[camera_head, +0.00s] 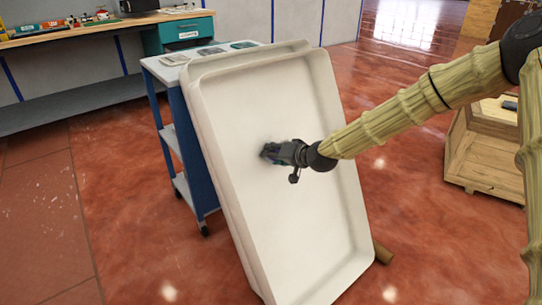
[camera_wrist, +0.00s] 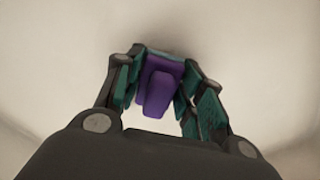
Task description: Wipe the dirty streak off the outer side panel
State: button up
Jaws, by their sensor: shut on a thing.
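The outer side panel (camera_head: 240,110) is a large white, rimmed, tray-like piece. It leans tilted in the middle of the head view, and its pale face fills the wrist view (camera_wrist: 60,50). My gripper (camera_head: 270,152) is at the middle of this face. In the wrist view my gripper (camera_wrist: 162,85) is shut on a purple block-like thing (camera_wrist: 158,90), which is close to the panel; I cannot tell whether it touches. A faint grey smudge shows on the panel around the gripper tips. The gripper hides part of the face there, and I cannot make out a clear streak.
A blue and white cart (camera_head: 187,120) stands behind the panel. A workbench (camera_head: 100,28) with a teal drawer unit (camera_head: 178,33) is at the back left. A wooden crate (camera_head: 482,165) is at the right. The red floor at the lower left is clear.

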aim_at(255, 160)
jog(key=shift+w+d+p, duration=0.2)
jog(key=shift+w+d, duration=0.75)
jog(key=shift+d, duration=0.25)
jog(key=shift+w+d+p, duration=0.2)
jog(key=shift+w+d, duration=0.7)
jog(key=shift+d, duration=0.25)
jog(key=shift+w+d, duration=1.3)
jog(key=shift+d, duration=0.15)
jog(key=shift+a+f, duration=0.1)
jog(key=shift+a, duration=0.05)
jog(key=shift+s+a+p, duration=0.4)
jog(key=shift+a+p, duration=0.1)
jog(key=shift+a, duration=0.05)
jog(key=shift+s+a+p, duration=0.65)
jog(key=shift+s+a, duration=0.3)
jog(key=shift+a, duration=0.25)
jog(key=shift+s+a+p, duration=0.65)
jog(key=shift+s+a, duration=0.25)
jog(key=shift+a, duration=0.25)
jog(key=shift+s+a+p, duration=0.4)
jog(key=shift+s+a, duration=0.15)
jog(key=shift+a, duration=0.25)
jog(key=shift+c, duration=0.4)
jog(key=shift+s+a+p, duration=1.1)
jog(key=shift+s+a, duration=1)
jog(key=shift+a, duration=0.2)
